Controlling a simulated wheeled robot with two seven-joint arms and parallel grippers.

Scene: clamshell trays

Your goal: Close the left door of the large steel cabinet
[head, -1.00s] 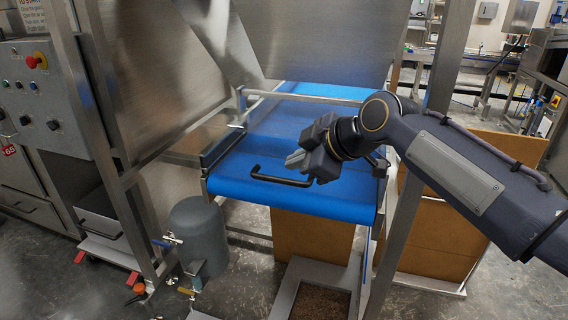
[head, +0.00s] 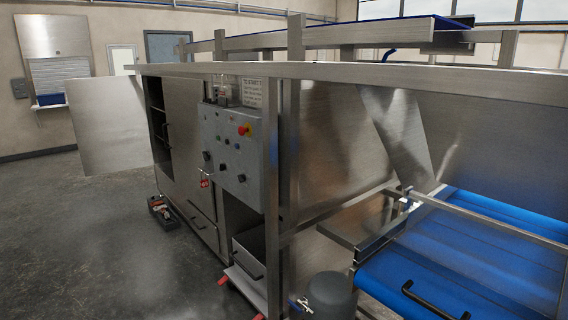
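The large steel cabinet (head: 187,130) stands left of the middle in the head view, at the far end of the steel machine. A broad flat steel door panel (head: 105,125) stands swung out to the left of it, well away from the front. Beside that panel a tall dark opening (head: 157,110) shows shelves inside. A dark handle (head: 167,137) shows at the edge of the opening. The door's hinge side is hard to make out. Neither of my grippers is in the head view now.
A grey control box (head: 228,148) with a red button and a steel post (head: 281,190) stand nearer. A blue conveyor (head: 465,255) fills the lower right. A small dark red-and-black item (head: 163,211) lies before the cabinet. The floor (head: 70,245) at left is clear.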

